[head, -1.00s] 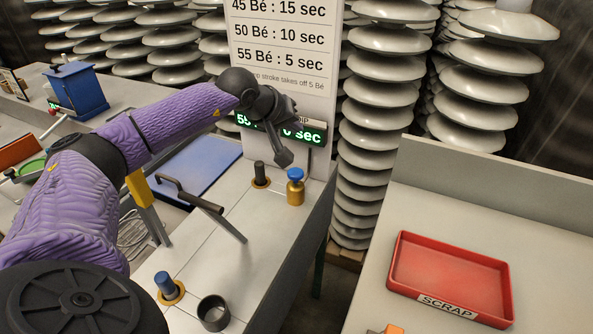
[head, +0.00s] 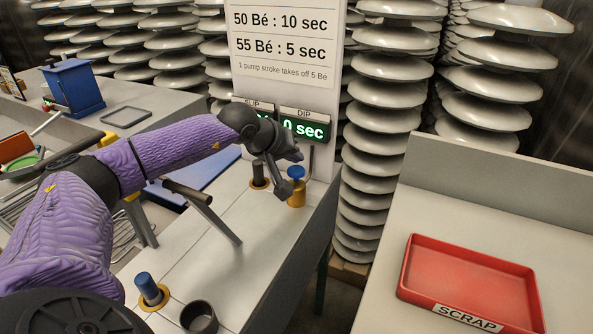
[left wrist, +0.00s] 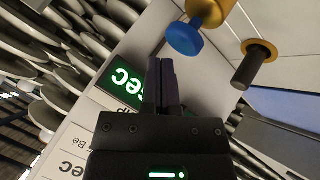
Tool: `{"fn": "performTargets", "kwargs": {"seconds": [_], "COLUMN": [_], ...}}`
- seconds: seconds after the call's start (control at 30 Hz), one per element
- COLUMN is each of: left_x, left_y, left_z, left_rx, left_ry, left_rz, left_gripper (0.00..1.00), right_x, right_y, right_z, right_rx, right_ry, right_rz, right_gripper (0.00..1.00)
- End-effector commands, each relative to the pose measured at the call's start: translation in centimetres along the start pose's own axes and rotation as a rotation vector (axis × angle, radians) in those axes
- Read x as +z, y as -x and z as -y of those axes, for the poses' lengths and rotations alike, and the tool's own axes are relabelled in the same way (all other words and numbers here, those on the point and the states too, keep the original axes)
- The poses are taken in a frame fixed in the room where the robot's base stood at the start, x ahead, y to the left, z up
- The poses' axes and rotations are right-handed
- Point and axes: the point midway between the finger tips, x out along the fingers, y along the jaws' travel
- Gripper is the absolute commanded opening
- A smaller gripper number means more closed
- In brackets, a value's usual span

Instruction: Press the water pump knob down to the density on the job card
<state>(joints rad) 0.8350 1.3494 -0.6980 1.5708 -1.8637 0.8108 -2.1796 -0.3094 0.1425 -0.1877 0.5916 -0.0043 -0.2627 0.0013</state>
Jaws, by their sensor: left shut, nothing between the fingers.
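The pump with a blue round knob (head: 296,172) on a brass body (head: 296,193) stands upright near the bench's back edge. In the left wrist view the blue knob (left wrist: 184,38) lies just beyond my fingertips. My left gripper (head: 284,188) is shut and empty, pointing down just left of the pump; I cannot tell whether it touches it. It also shows in the left wrist view (left wrist: 162,70). The DIP display (head: 304,128) reads 0 sec; the SLIP reading is mostly hidden by my wrist. My right gripper is not in view.
A sign (head: 285,45) lists densities with seconds and says one stroke takes off 5 Bé. A dark peg (head: 259,172) stands left of the pump. A second blue knob (head: 147,285) and a black cup (head: 199,317) are nearer. A red SCRAP tray (head: 470,280) lies right.

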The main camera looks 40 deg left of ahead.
Motion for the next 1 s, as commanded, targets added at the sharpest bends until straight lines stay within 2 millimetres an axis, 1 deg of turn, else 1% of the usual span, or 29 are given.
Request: {"fn": "performTargets", "kwargs": {"seconds": [0.1, 0.33, 0.77, 1.0], "left_x": [0.0, 0.0, 0.0, 0.0], "left_y": [0.0, 0.0, 0.0, 0.0], "left_z": [0.0, 0.0, 0.0, 0.0], "left_rx": [0.000, 0.000, 0.000, 0.000], "left_ry": [0.000, 0.000, 0.000, 0.000], "left_rz": [0.000, 0.000, 0.001, 0.001], "left_gripper": [0.00, 0.00, 0.00, 0.00], "right_x": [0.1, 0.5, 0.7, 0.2], "right_y": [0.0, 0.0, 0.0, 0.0], "right_z": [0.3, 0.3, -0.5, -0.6], "right_rx": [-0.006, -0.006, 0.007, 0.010], "right_ry": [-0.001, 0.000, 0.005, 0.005], "right_rz": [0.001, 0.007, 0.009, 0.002], "right_gripper": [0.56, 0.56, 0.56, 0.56]}}
